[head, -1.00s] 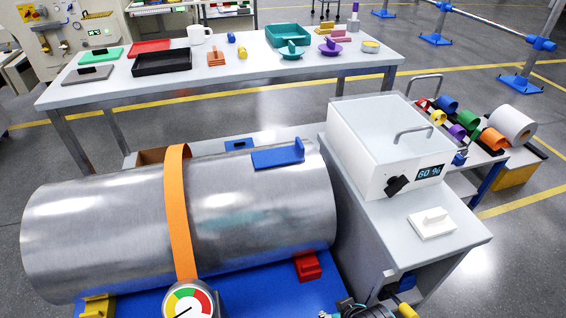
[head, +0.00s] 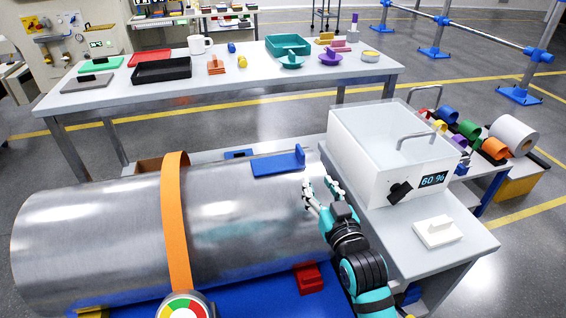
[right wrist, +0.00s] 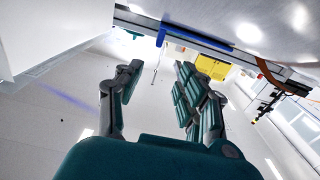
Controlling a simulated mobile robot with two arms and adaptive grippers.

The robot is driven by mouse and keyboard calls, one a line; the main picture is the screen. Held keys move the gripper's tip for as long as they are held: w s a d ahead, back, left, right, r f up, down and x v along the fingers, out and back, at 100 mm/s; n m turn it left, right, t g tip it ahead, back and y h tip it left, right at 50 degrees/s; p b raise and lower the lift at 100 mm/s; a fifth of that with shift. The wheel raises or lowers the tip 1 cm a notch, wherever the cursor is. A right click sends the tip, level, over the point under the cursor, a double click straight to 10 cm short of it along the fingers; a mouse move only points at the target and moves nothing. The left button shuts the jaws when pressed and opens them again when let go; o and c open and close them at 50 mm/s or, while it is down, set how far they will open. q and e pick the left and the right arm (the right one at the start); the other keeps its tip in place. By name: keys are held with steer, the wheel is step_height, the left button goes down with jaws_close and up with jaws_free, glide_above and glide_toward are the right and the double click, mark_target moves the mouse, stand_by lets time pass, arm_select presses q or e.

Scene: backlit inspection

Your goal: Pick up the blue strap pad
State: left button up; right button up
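The blue strap pad (head: 277,165) lies on top of the large metal cylinder (head: 240,215), near its right end. It is a flat blue plate with an upright tab at its right end. In the right wrist view the pad (right wrist: 200,38) shows as a blue strip near the top, beyond the fingers. My right gripper (head: 321,187) is open and empty, just right of and nearer than the pad, beside the cylinder's right end. Its spread fingers also show in the right wrist view (right wrist: 158,80), apart from the pad. My left gripper is not in view.
An orange strap (head: 175,220) with a dial gauge (head: 186,306) wraps the cylinder left of the pad. A white box with a 60 % display (head: 434,180) stands close to the right of my gripper. A red block (head: 309,278) sits below the cylinder. Space above the pad is clear.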

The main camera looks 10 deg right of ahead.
mark_target(304, 155)
steer(key=w+b, duration=0.1)
steer(key=w, duration=0.8)
steer(key=shift+a+f, duration=0.1)
steer(key=shift+w+b, duration=0.5)
steer(key=shift+w, duration=2.1)
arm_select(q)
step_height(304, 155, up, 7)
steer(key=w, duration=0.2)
arm_select(e)
jaws_close()
